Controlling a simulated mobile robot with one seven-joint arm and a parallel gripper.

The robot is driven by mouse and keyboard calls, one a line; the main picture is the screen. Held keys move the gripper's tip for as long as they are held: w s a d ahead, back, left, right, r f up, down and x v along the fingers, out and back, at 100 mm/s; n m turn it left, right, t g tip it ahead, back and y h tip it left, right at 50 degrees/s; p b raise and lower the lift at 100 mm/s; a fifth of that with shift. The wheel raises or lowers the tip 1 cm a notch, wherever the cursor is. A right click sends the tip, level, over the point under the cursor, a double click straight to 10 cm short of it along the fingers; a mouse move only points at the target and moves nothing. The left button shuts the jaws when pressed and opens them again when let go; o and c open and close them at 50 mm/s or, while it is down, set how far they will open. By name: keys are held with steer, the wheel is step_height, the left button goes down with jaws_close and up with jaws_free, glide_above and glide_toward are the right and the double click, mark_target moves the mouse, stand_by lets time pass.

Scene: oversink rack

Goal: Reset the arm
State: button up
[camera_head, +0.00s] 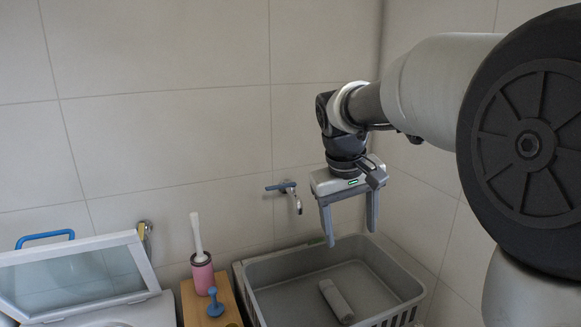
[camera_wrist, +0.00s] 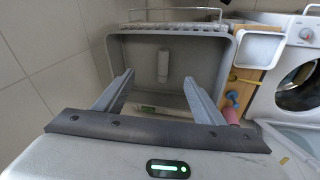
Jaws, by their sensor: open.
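My gripper (camera_head: 351,235) hangs from my arm with its two grey fingers pointing down and apart, with nothing between them. It is above the back part of a grey rectangular basin (camera_head: 262,312). In the wrist view, the gripper (camera_wrist: 159,78) is open, and the basin (camera_wrist: 124,50) lies below and beyond the fingers. A light grey cylinder-like object (camera_head: 336,300) lies on the basin floor, clear of the fingers. It also shows in the wrist view (camera_wrist: 163,65).
A wall tap (camera_head: 290,190) is just left of my gripper. A wooden stand (camera_head: 228,292) holds a pink container (camera_head: 203,275) with a white handle and a blue knobbed item (camera_head: 214,303). A washing machine (camera_wrist: 285,30) stands beyond. Tiled walls close off the back and right.

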steer(key=s+d+f+m+t+y, duration=0.1)
steer(key=s+m+t, duration=0.1)
steer(key=s, duration=2)
steer(key=shift+s+d+m+t+y, duration=0.15)
steer(key=shift+d+m+t+y, duration=0.1)
steer(key=shift+m+t+y, duration=0.25)
steer(key=shift+f, duration=0.1)
